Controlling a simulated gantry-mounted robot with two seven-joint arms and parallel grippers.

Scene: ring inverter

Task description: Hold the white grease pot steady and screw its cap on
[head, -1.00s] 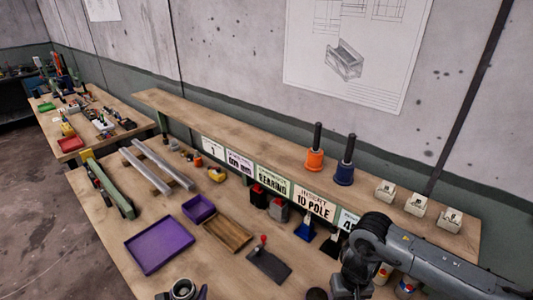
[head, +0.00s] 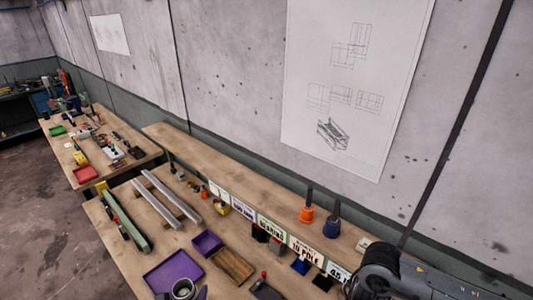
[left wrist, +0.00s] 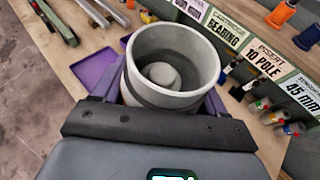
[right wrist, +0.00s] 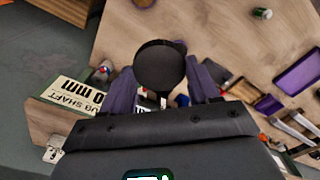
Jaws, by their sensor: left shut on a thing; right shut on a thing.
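The grease pot (left wrist: 172,65) is a pale grey-white open cup in the left wrist view, with a rounded lump inside. The purple fingers of my left gripper (left wrist: 166,98) are shut on its sides. The pot's rim also shows at the bottom edge of the head view (head: 183,289), beside a purple finger of my left gripper (head: 196,292). In the right wrist view a round black cap (right wrist: 160,66) sits between the purple fingers of my right gripper (right wrist: 166,88), which is shut on it. The cap is apart from the pot. The head view does not show my right gripper's fingers.
A purple tray (head: 174,271), a purple bin (head: 207,243) and a wooden tray (head: 232,265) lie on the bench. A raised shelf (head: 270,208) with label cards runs along the back, carrying an orange spool (head: 307,213) and a blue spool (head: 332,226). Metal rails (head: 165,200) lie farther left.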

